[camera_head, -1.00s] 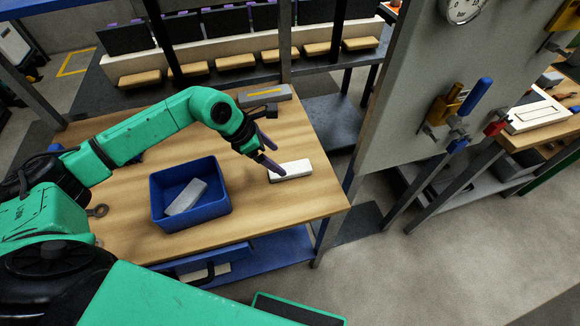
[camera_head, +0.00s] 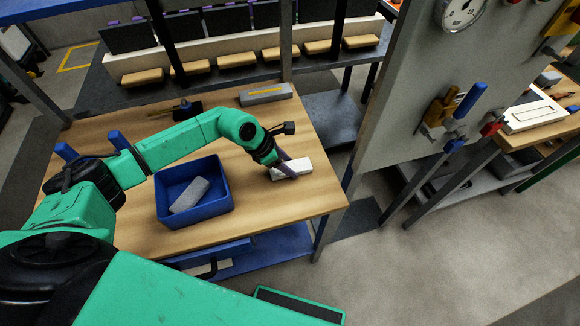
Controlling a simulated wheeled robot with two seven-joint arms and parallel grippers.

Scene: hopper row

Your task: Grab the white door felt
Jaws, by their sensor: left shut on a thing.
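The white door felt (camera_head: 302,168) is a pale flat block lying on the wooden table (camera_head: 250,240), near its right edge. My left gripper (camera_head: 287,170) reaches down to it from the left, with its purple fingers at the left part of the block. The fingers are shut on the felt, and they hide part of it. The felt looks to be still at table height. My right gripper is not in view.
A blue bin (camera_head: 212,207) with a light grey block (camera_head: 190,195) in it stands left of the felt. A grey block with a yellow stripe (camera_head: 265,94) lies at the table's back. A grey panel with valves (camera_head: 410,110) rises to the right.

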